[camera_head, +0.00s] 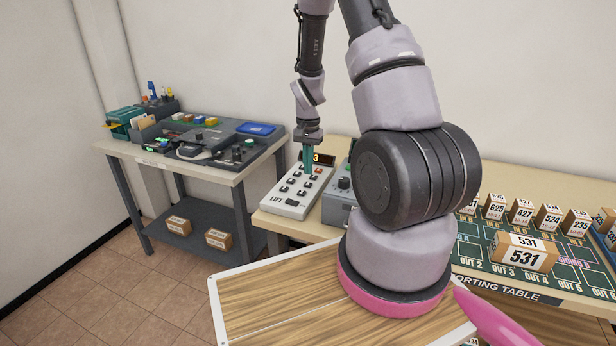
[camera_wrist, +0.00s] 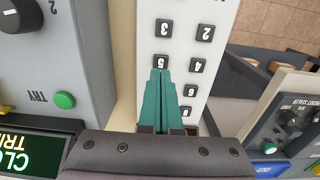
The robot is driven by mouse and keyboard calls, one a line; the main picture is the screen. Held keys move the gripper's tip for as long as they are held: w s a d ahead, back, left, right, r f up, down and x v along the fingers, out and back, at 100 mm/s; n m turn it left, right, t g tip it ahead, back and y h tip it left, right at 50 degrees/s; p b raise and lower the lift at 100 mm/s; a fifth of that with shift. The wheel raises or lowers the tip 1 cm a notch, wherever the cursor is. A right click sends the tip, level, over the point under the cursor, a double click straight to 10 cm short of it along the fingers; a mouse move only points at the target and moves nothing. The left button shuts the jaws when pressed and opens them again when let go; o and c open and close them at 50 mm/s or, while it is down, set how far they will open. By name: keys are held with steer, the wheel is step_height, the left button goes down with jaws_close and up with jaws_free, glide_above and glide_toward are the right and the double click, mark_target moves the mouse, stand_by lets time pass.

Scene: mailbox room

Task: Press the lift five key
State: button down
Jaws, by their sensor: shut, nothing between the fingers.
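The white lift panel (camera_head: 279,200), lettered LIFT, lies on the left end of the sorting table, with dark square keys and a display (camera_head: 322,159) reading 3. My gripper (camera_head: 308,170) points down over the panel with its teal fingers together and empty. In the wrist view the panel (camera_wrist: 181,50) appears upside down. The fingertips (camera_wrist: 160,73) are at the edge of the five key (camera_wrist: 161,62) and overlap its lower part in the picture. I cannot tell whether they touch it. The four key (camera_wrist: 197,65) and three key (camera_wrist: 162,28) are close by.
A grey control box (camera_head: 342,196) stands right beside the panel; its green TRY button (camera_wrist: 64,100) shows in the wrist view. Numbered parcels (camera_head: 522,252) stand on the table at right. A separate bench (camera_head: 180,150) with equipment stands at left.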

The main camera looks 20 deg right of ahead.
mark_target(308, 185)
steer(key=shift+f, duration=1.85)
steer(key=shift+f, duration=0.6)
steer(key=shift+s+f, duration=0.25)
steer(key=shift+f, duration=0.05)
steer(key=shift+w+r, duration=0.15)
steer(key=shift+r, duration=0.15)
step_height(308, 185, up, 14)
